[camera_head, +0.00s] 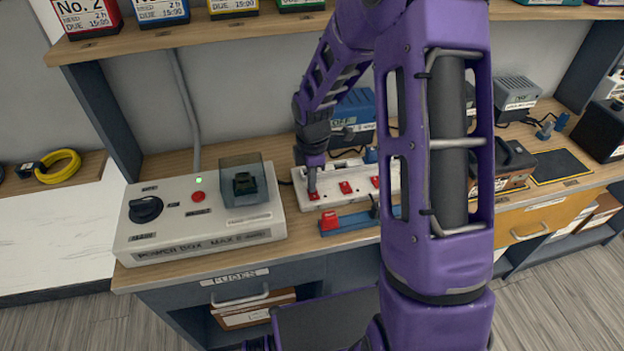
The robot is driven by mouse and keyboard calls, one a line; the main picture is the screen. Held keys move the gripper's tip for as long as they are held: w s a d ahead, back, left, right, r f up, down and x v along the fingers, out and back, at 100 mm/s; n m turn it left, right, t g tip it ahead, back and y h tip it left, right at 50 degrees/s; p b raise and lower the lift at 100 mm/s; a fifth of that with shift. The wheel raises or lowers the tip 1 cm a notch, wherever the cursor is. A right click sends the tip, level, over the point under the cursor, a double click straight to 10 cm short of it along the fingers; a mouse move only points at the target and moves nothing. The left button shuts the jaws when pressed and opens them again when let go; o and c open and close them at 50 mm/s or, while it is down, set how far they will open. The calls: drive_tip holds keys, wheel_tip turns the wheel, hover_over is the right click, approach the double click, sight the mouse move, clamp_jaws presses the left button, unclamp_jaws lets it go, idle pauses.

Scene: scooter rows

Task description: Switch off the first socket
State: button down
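A white power strip (330,199) with several red switches lies on the wooden bench, right of the power box. The leftmost visible red switch (315,197) is under my gripper's tip. Two more red switches, a middle one (345,187) and a right one (375,182), show along the strip. My gripper (312,188) points down at the left end of the strip, at or just above the leftmost switch; I cannot tell if it touches. Its fingers show as one narrow shape, so their opening is unclear. My arm hides the strip's right part. The switch positions are too small to read.
A grey power box (200,238) with a black knob, lit green lamp and clear cover stands left. A blue tray (352,222) with a red piece lies in front of the strip. A blue charger (356,110) stands behind. A shelf (240,32) with labelled boxes runs above.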

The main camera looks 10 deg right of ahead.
drive_tip(key=shift+s+f, duration=0.25)
drive_tip(key=shift+f, duration=0.05)
drive_tip(key=shift+s, duration=0.85)
drive_tip(key=shift+r, duration=0.1)
